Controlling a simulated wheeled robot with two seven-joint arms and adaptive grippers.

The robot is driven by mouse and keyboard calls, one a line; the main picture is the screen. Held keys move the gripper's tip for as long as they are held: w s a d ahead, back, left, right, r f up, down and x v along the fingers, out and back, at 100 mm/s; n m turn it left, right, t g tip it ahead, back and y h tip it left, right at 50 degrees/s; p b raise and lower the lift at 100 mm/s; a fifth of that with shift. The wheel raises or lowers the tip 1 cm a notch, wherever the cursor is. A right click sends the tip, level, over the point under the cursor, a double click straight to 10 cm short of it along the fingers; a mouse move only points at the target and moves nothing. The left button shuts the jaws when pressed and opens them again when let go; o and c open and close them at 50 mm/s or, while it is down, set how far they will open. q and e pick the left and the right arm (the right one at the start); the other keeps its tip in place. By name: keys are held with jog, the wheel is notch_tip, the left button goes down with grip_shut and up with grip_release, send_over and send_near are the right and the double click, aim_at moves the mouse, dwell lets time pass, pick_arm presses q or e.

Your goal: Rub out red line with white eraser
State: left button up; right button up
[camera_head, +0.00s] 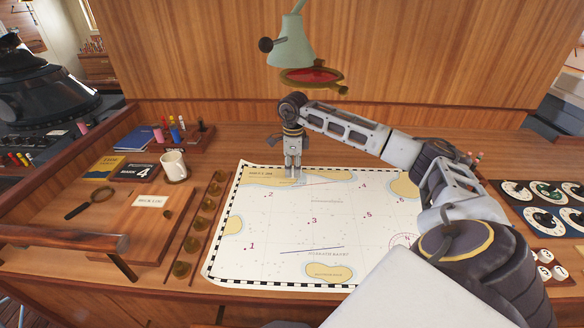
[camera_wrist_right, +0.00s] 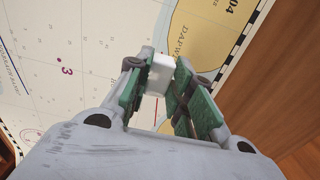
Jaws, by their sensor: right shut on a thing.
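The nautical chart (camera_head: 270,225) lies flat on the wooden desk. My right gripper (camera_head: 294,176) is over the chart's upper part. In the right wrist view, my right gripper (camera_wrist_right: 160,88) is shut on the white eraser (camera_wrist_right: 160,74), which sits between the green finger pads. A short piece of the red line (camera_wrist_right: 155,115) shows on the chart between the fingers. In the head view a thin red line (camera_head: 322,184) runs right of the gripper near the chart's top. I cannot tell whether the eraser touches the paper. My left gripper is not in view.
A green lamp (camera_head: 291,45) hangs above the desk's back. A white mug (camera_head: 174,166), a marker rack (camera_head: 180,138) and a magnifying glass (camera_head: 88,203) are at left. Brass weights (camera_head: 196,244) line the chart's left side. Dial panels (camera_head: 545,203) are at right.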

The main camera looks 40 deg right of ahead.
jog(key=shift+w+a, duration=0.35)
jog(key=shift+w, duration=0.1)
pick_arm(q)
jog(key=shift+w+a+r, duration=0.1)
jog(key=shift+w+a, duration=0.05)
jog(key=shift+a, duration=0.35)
pick_arm(e)
jog(key=shift+f, duration=0.1)
